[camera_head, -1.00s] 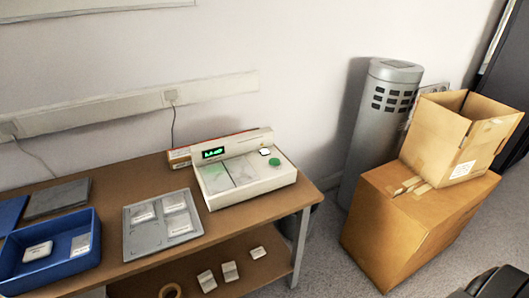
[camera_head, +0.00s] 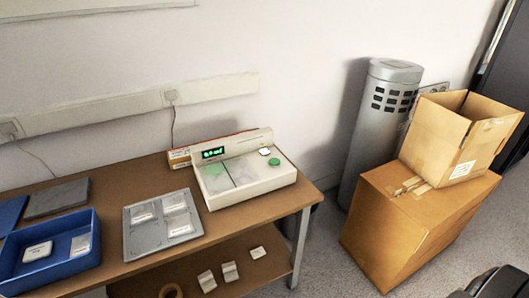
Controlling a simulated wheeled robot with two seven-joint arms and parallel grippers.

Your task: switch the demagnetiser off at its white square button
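The demagnetiser (camera_head: 250,190) is a cream bench unit on the right part of the wooden table. Its green lit display (camera_head: 213,153) shows characters that look like a small reading, too small to read surely. The white square button (camera_head: 265,151) sits on the sloped panel to the right of the display. A round green button (camera_head: 274,162) lies just below and right of it. Nothing touches or covers the buttons.
A grey tray (camera_head: 148,243) with several white packets and a blue bin (camera_head: 95,257) stand left of the demagnetiser on the table (camera_head: 115,180). Cardboard boxes (camera_head: 385,240) and a grey cylinder (camera_head: 370,130) stand right. A dark, cut-off shape (camera_head: 497,283) fills the bottom right corner.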

